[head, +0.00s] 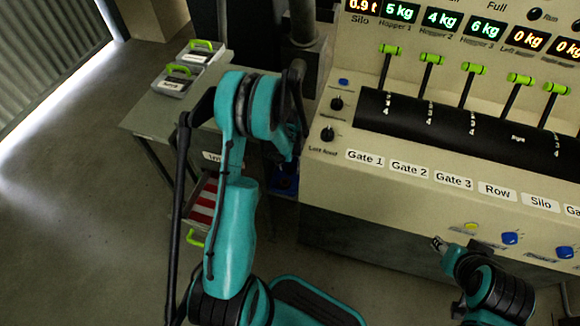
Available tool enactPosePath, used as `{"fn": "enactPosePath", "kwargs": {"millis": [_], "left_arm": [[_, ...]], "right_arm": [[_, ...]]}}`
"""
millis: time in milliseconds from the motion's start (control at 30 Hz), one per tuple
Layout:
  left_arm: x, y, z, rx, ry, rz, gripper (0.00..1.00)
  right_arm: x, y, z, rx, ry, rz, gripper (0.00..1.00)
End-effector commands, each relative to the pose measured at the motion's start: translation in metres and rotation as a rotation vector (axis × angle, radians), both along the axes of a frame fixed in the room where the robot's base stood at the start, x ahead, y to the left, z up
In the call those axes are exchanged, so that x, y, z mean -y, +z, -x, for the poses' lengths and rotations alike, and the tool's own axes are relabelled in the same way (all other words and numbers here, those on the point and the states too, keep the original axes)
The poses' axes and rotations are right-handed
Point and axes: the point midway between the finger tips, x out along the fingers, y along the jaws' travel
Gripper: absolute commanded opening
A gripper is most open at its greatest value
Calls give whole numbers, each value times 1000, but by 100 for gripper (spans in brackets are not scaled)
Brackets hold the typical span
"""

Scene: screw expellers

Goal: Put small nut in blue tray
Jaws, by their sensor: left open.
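My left arm rises in the middle of the head view and bends down over the side of the grey table. My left gripper (287,168) is open, at the far end of this arm, mostly hidden behind the arm's links. A dark blue thing (284,186), perhaps the blue tray, shows just below it, largely covered. Whether they touch cannot be told. My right gripper (438,243) shows small at the lower right, in front of the machine's lower panel; its jaws are unclear. I cannot make out a small nut.
A cream control panel (330,182) with green-handled levers fills the right. Two clear bins with green handles (178,80) stand on the grey table (150,118). The floor at left (70,210) is clear.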

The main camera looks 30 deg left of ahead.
Motion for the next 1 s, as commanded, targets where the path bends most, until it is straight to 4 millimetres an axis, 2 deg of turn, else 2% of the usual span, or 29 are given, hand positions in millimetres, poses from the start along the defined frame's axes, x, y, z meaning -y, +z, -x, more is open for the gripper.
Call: {"fn": "enactPosePath", "kwargs": {"millis": [300, 500, 700, 1000], "left_arm": [[0, 71, 0, 0, 0, 0, 44], [0, 104, 0, 0, 0, 0, 44], [0, 116, 0, 0, 0, 0, 44], [0, 116, 0, 0, 0, 0, 44]], "right_arm": [[0, 32, 0, 0, 0, 0, 40], [0, 44, 0, 0, 0, 0, 40], [0, 47, 0, 0, 0, 0, 40], [0, 46, 0, 0, 0, 0, 40]]}}
